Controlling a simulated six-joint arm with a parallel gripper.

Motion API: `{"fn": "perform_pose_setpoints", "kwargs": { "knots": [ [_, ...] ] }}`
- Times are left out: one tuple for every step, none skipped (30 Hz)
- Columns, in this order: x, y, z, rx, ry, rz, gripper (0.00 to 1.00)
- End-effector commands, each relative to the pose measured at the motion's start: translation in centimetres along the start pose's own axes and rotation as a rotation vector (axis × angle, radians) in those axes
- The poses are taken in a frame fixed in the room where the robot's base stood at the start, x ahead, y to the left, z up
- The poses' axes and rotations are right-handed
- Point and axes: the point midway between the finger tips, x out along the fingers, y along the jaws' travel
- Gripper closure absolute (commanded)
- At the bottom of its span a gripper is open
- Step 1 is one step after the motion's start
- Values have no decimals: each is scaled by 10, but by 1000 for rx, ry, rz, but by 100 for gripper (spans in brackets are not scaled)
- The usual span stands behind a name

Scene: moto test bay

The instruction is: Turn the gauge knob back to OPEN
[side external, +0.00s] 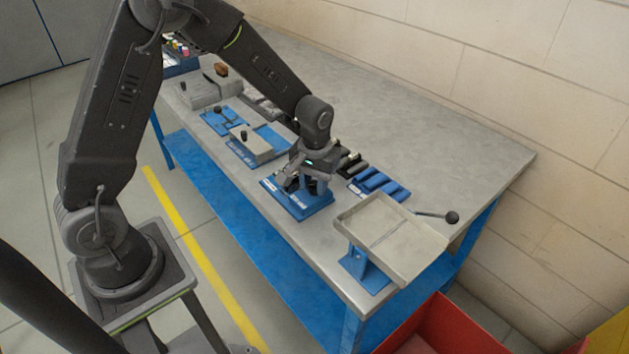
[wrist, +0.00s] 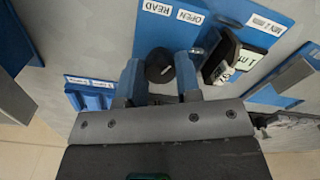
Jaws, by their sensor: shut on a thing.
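The gauge knob (wrist: 158,62) is a round black knob with a small white mark, on a blue plate (wrist: 155,30) in the wrist view. My gripper (wrist: 160,76) is shut on the knob, with one blue finger on each side. A dark gauge body with a small light display (wrist: 246,60) stands to the right of the knob. In the side external view my gripper (side external: 307,185) is down over the blue plate (side external: 300,207) near the table's front edge, hiding the knob.
Blue blocks (side external: 378,184) lie behind my gripper. A fixture with a grey block (side external: 252,146) is to the left. The back of the table is clear.

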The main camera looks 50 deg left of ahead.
Motion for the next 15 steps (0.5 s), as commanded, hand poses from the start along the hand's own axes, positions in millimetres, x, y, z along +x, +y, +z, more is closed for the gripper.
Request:
{"fn": "perform_pose_setpoints", "kwargs": {
  "knots": [
    [-1, 0, 0, 37, 2, 0, 92],
    [-1, 0, 0, 60, 2, 0, 92],
    [-1, 0, 0, 89, 3, 0, 92],
    [-1, 0, 0, 109, 3, 0, 92],
    [-1, 0, 0, 128, 3, 0, 92],
    [-1, 0, 0, 153, 4, 1, 92],
    [-1, 0, 0, 169, 4, 1, 92],
    [-1, 0, 0, 185, 4, 1, 92],
    [-1, 0, 0, 204, 5, 1, 92],
    [-1, 0, 0, 217, 5, 1, 92],
    [-1, 0, 0, 229, 5, 1, 92],
    [-1, 0, 0, 244, 5, 1, 92],
    [-1, 0, 0, 252, 5, 1, 92],
    [-1, 0, 0, 261, 6, 1, 92],
    [-1, 0, 0, 271, 6, 1, 92]
  ]
}}
